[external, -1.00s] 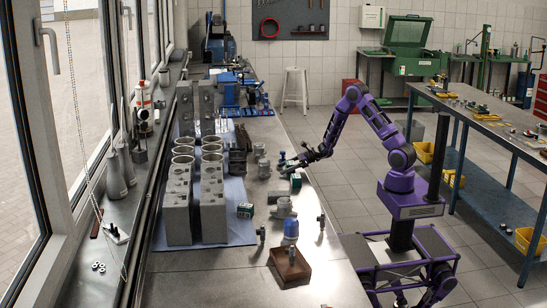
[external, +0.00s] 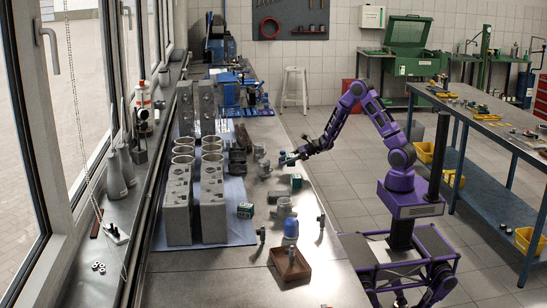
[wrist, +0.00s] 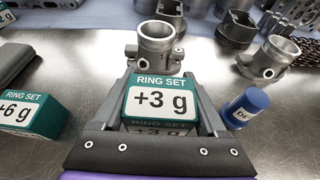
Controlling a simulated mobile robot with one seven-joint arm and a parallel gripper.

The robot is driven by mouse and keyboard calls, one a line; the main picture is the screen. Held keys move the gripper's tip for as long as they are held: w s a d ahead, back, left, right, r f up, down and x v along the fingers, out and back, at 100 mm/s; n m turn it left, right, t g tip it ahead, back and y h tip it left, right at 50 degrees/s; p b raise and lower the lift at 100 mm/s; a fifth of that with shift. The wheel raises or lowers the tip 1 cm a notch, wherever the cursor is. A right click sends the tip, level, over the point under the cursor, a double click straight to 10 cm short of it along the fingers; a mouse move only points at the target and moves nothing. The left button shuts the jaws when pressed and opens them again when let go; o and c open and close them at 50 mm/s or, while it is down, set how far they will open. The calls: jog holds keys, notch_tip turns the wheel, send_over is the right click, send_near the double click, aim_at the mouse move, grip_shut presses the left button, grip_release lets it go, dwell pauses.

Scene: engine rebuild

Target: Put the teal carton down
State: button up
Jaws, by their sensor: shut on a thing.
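My gripper (wrist: 160,108) is shut on a teal carton (wrist: 158,82) marked "RING SET +3 g", which sits between the two fingers in the wrist view. In the external view my gripper (external: 291,158) is low over the far right part of the steel bench; the held carton is small there. I cannot tell whether its underside touches the bench. A second teal carton (wrist: 32,115), marked "+6 g", stands apart to the left in the wrist view.
A metal housing (wrist: 155,47) stands just beyond the held carton, and another (wrist: 268,58) is at right.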

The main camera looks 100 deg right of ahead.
notch_tip(320, 180, up, 6)
jog(key=w+a+r+n+g+y+b, duration=0.1)
jog(key=w+a+r+n+y, duration=0.2)
jog(key=w+a, duration=1.1)
jog(key=w+a+r+n+y, duration=0.2)
jog(key=w+a+r, duration=0.3)
jog(key=w+a, duration=0.85)
jog(key=b, duration=0.3)
send_over(238, 202)
notch_tip(238, 202, down, 12)
jog(key=shift+w+d+f, duration=0.1)
jog(key=shift+w+f, duration=0.05)
jog(key=shift+f, duration=0.05)
jog(key=shift+f+b, duration=0.5)
jog(key=shift+f, duration=2.15)
jog(key=shift+f+b, duration=0.25)
jog(key=shift+b, duration=0.1)
jog(key=o, duration=1.3)
jog(key=shift+r, duration=0.1)
